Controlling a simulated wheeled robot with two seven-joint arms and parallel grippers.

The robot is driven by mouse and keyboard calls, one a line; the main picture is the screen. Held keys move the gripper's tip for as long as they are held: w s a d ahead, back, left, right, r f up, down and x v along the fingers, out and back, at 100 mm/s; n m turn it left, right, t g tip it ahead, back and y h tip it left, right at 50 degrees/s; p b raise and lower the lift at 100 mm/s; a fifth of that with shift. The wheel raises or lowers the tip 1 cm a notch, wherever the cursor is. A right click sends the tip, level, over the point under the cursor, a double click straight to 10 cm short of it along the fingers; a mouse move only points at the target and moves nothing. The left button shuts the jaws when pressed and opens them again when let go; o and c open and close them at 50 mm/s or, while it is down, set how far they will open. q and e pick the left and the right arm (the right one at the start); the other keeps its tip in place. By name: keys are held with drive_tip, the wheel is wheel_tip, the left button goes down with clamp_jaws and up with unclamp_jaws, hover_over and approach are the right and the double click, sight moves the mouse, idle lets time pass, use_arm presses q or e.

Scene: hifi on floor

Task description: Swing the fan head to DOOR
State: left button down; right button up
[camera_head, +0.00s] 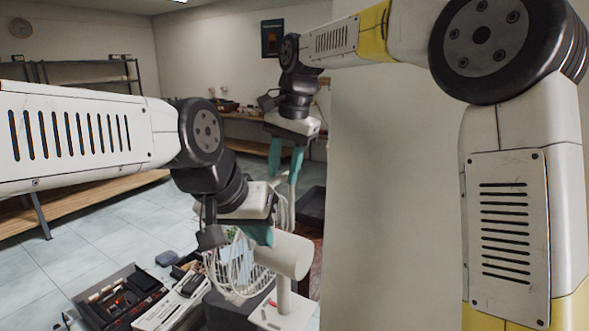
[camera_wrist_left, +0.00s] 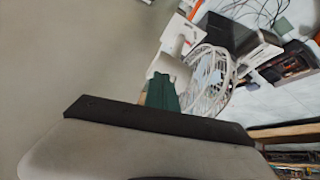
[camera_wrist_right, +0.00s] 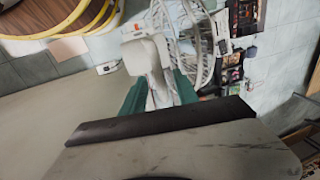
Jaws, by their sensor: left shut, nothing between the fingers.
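The fan has a white wire cage (camera_head: 238,268) facing left in the head view and a pale rounded motor housing (camera_head: 281,253) on a short post. Its light base (camera_head: 282,315) has small markings too small to read. My left gripper (camera_head: 262,238) is shut and empty, its teal fingers beside the cage and housing; contact cannot be told. The left wrist view shows the cage (camera_wrist_left: 208,82) just beyond the fingers. My right gripper (camera_head: 285,172) is open and empty behind the fan. In the right wrist view the housing (camera_wrist_right: 146,55) appears between its fingers, beyond the tips.
A black box of parts (camera_head: 120,298) and a pale device (camera_head: 170,302) lie left of the fan. A dark bin (camera_head: 312,205) is behind it. A wooden shelf (camera_head: 90,203) runs along the left wall. A pale wall or panel (camera_head: 390,200) fills the right. Tiled floor is clear at left.

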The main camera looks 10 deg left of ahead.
clamp_jaws()
idle(1.4)
